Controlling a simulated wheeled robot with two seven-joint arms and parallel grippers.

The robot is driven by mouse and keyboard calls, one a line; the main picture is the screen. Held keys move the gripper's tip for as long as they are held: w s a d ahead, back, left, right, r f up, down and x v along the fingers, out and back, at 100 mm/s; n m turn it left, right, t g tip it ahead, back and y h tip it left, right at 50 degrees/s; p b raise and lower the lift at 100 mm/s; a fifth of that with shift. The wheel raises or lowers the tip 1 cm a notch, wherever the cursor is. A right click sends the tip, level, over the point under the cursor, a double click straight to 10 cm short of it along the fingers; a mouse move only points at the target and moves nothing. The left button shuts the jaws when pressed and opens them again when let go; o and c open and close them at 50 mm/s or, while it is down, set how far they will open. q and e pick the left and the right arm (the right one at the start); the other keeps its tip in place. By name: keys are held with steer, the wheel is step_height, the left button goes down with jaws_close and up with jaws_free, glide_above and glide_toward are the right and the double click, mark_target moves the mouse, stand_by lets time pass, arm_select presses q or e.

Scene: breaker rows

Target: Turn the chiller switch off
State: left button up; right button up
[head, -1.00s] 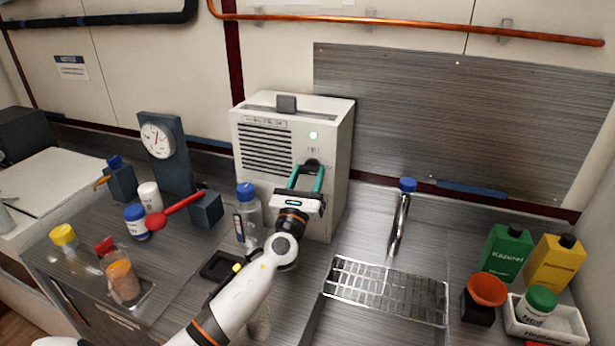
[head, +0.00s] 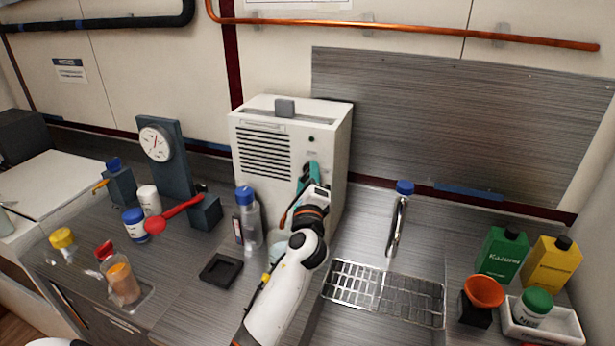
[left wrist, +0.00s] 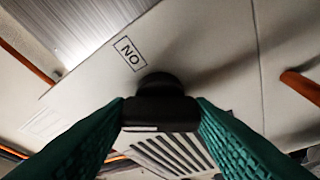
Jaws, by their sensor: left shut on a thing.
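The chiller (head: 285,110) is a white box with a slotted vent, standing at the back of the counter. Its small round lamp (head: 311,139) is dark. The black switch knob (left wrist: 160,100) on its front shows in the left wrist view between the teal fingers, near a label reading "ON" (left wrist: 129,53). My left gripper (head: 307,172) is at the chiller's front, shut on the knob and rolled so its fingers stand nearly one above the other. It also shows in the left wrist view (left wrist: 160,118). The gripper hides most of the knob in the head view. My right gripper is not in view.
A clear bottle with a blue cap (head: 248,218) stands left of my left arm. A tap (head: 397,225) and sink rack (head: 385,292) lie to the right.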

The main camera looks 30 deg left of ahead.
arm_select(q)
steer(key=n+g+p, duration=0.1)
steer(key=n, duration=0.1)
steer(key=n+g+p, duration=0.1)
steer(key=n, duration=0.2)
steer(key=shift+r, duration=0.2)
steer(key=shift+n+p, duration=0.6)
steer(key=shift+f, duration=0.1)
steer(key=o, duration=1)
steer(key=shift+c, duration=0.2)
steer(key=shift+s+d, duration=0.1)
steer(key=b+v, duration=0.2)
steer(key=v, duration=0.9)
steer(key=shift+s+d+r, duration=0.2)
steer(key=shift+s+r, duration=0.15)
steer(key=shift+g+h, duration=0.3)
